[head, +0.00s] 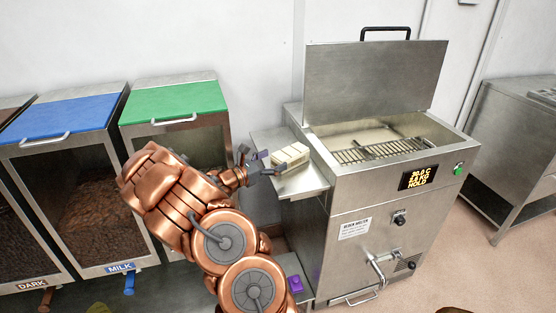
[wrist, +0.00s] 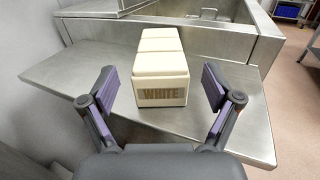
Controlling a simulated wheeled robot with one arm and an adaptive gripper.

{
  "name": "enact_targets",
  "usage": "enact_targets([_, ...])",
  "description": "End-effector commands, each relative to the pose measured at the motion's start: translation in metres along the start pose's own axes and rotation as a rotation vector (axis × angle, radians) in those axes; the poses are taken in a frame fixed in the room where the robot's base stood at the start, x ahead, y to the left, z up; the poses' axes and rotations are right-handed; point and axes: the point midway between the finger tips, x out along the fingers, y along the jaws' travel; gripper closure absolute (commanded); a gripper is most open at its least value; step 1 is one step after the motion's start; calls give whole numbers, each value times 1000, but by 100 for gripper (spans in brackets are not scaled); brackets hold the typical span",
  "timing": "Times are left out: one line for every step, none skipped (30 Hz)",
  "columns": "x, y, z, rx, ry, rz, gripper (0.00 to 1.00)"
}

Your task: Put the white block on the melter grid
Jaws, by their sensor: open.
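The white block (head: 291,155) is cream coloured and lies on the steel side shelf of the melter. In the wrist view the white block (wrist: 160,68) lies lengthwise away from me, with "WHITE" on its near end. My gripper (head: 261,163) is at the shelf's left side, close to the block. In the wrist view my gripper (wrist: 160,90) is open, one finger on each side of the block's near end, with gaps on both sides. The melter grid (head: 385,150) shows inside the open melter tank, right of the shelf, with pale cream material behind it.
The side shelf (wrist: 85,75) has bare room around the block. The melter's raised lid (head: 375,80) stands behind the tank, and the tank's steel rim (wrist: 235,35) rises beyond the shelf. Bins with green (head: 175,100) and blue (head: 65,115) lids stand at left.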

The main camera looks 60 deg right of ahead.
Motion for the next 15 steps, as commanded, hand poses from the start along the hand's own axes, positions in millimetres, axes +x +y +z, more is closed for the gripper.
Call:
enact_targets([-9,1,-1,1,0,3,11])
enact_targets([-14,1,-1,1,0,3,11])
enact_targets([-20,2,-1,1,0,4,11])
enact_targets([-24,2,-1,2,1,4,11])
enact_targets([-29,1,-1,2,1,3,11])
enact_targets([-35,2,-2,2,1,5,11])
enact_targets([-40,1,-2,2,2,4,11])
enact_targets([-44,2,-2,3,2,4,11])
enact_targets([-50,2,-2,2,2,4,11])
enact_targets([-55,2,-2,2,2,4,11])
enact_targets([-59,2,-2,2,2,4,11])
enact_targets([-65,1,-2,1,2,3,11])
enact_targets([-69,1,-2,1,1,3,11])
enact_targets([-72,1,-2,2,1,4,11])
enact_targets([-77,1,-1,2,1,2,11])
